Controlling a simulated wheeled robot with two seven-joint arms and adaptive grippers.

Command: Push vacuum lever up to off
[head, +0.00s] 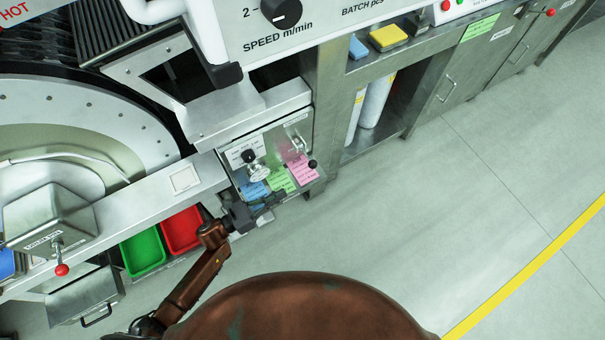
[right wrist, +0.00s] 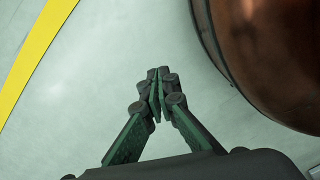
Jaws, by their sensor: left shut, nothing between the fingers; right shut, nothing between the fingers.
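A small steel panel (head: 237,176) in the head view carries two levers. The panel's labels are too small to read, so I cannot tell which is the vacuum lever. My left gripper (head: 273,200) is shut and empty at the panel's lower edge, below both knobs and close to the notes. I cannot tell whether it touches the panel. My right gripper (right wrist: 160,76) is shut and empty over bare floor in the right wrist view.
Blue (head: 254,191), green (head: 281,179) and pink notes (head: 302,169) are on the panel. A green tray (head: 143,251) and red tray (head: 182,230) lie left of my left arm. A red-knobbed lever (head: 62,269) is farther left. The floor (head: 430,220) at right is clear.

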